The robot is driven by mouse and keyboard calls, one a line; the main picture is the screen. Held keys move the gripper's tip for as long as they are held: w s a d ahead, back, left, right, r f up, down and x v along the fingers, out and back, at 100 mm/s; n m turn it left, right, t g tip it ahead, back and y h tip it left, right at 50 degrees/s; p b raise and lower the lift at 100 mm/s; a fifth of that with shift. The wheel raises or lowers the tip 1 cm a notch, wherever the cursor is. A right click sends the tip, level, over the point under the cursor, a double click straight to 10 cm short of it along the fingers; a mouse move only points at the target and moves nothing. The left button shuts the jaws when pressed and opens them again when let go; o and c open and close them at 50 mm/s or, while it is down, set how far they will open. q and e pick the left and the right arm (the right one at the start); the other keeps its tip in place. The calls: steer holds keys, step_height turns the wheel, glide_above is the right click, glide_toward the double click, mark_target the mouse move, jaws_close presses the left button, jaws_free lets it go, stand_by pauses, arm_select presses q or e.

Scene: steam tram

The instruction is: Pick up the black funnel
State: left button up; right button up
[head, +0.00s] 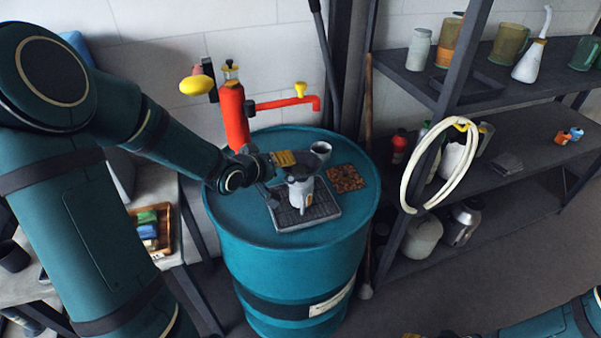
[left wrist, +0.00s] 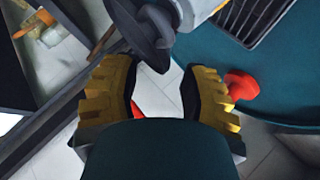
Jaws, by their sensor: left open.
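The black funnel (head: 299,174) sits at the top of a white metal can (head: 301,198), which stands on a dark grated tray (head: 328,214) on the teal drum. The funnel is partly hidden by my left gripper (head: 285,160) in the head view. In the left wrist view, the funnel (left wrist: 148,32) appears as a dark, round-edged shape just beyond the fingertips. My left gripper (left wrist: 158,88) is open, its yellow ridged fingers apart, with nothing held between them. Only a sliver of my right gripper (head: 425,335) shows at the bottom edge; its jaws cannot be made out.
The teal drum (head: 240,205) also bears a grey cup (head: 321,149) and a brown patterned mat (head: 346,178). A red pump (head: 234,118) with a side spout rises behind my left gripper. A dark shelf (head: 520,190) with bottles and a hanging hose (head: 412,170) stands at right.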

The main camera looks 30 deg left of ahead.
arm_select(q)
steer(key=b+x, duration=0.1)
steer(key=x, duration=0.3)
steer(key=shift+s+a+f, duration=0.15)
steer(key=shift+a+f, duration=0.05)
steer(key=shift+w+f+b, duration=0.2)
steer(key=shift+w+b, duration=0.15)
steer(key=shift+w, duration=0.15)
steer(key=shift+c, duration=0.3)
jaws_close()
